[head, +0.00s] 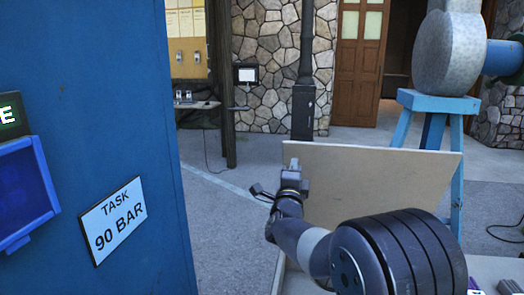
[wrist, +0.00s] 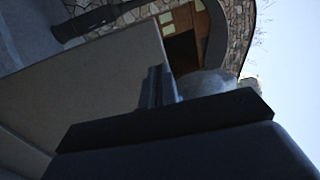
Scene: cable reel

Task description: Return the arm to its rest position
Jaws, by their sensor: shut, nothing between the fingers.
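My arm reaches up and left from the lower right of the head view, in front of a beige upright board. My gripper (head: 293,164) is at its far end, pointing up near the top left edge of the board. The fingers are shut and hold nothing. In the wrist view, the dark fingers of my gripper (wrist: 156,87) stand close together above the dark wrist body. That view is strongly tilted and dim.
The beige board (head: 385,178) stands behind my arm. A blue cabinet (head: 110,130) with a sign (head: 113,221) reading "TASK 90 BAR" fills the left. A blue stool (head: 437,102) carries a grey rounded object (head: 447,55) at right. Paved floor (head: 222,200) lies between cabinet and board.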

